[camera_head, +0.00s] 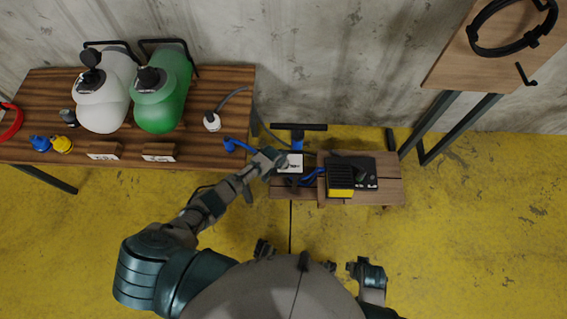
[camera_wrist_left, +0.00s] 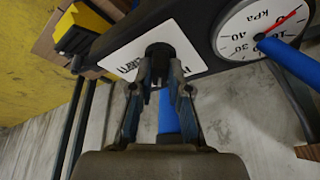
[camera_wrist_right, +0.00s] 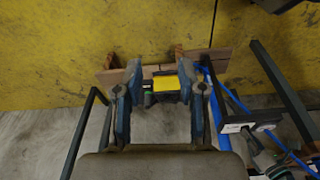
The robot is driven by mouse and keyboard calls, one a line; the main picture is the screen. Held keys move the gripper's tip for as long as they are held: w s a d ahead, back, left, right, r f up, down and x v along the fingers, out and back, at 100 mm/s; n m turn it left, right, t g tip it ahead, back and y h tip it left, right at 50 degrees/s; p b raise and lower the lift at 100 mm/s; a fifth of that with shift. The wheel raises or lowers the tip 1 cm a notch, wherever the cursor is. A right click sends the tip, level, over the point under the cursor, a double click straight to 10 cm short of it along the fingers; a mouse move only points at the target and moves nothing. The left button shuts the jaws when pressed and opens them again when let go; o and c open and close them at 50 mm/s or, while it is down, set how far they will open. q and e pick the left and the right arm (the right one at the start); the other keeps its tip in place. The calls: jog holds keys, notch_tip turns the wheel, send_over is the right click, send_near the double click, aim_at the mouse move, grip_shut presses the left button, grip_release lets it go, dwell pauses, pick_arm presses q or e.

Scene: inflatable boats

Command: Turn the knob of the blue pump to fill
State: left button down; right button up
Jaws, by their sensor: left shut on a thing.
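The blue pump (camera_head: 297,142) stands on a low wooden bench, with a black T-handle on top and a white label plate on its base. My left arm reaches it from the left in the head view, and my left gripper (camera_head: 280,160) is at the plate. In the left wrist view the left gripper (camera_wrist_left: 160,75) is shut on the black knob (camera_wrist_left: 158,52) in front of the white label plate (camera_wrist_left: 125,55). The fingers partly hide the knob and the label's text. A kPa gauge (camera_wrist_left: 240,42) with a red needle sits beside it. My right gripper (camera_wrist_right: 165,85) is open and empty, away from the pump.
A yellow and black device (camera_head: 340,180) stands on the bench (camera_head: 390,192) right of the pump. A wooden table (camera_head: 225,90) with white and green tanks is at the left. A tall board (camera_head: 500,60) on metal legs is at the right. The yellow floor in front is clear.

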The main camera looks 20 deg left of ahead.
pick_arm(q)
jog(key=n+y+p, duration=0.1)
jog(key=n, duration=0.2)
jog(key=shift+d+n+p, duration=0.15)
jog(key=shift+n+p, duration=0.15)
jog(key=shift+n, duration=0.1)
jog(key=shift+n+y, duration=0.5)
jog(key=shift+n, duration=0.2)
jog(key=shift+n+y, duration=0.4)
jog(key=shift+n, duration=0.7)
pick_arm(e)
notch_tip(320, 180, down, 6)
jog(key=shift+s+f, duration=0.2)
jog(key=shift+s, duration=0.25)
pick_arm(q)
jog(key=shift+s, duration=0.1)
jog(key=shift+f, duration=0.1)
jog(key=c, duration=1.1)
grip_release()
pick_arm(e)
jog(key=shift+s, duration=0.1)
pick_arm(q)
jog(key=shift+r, duration=0.2)
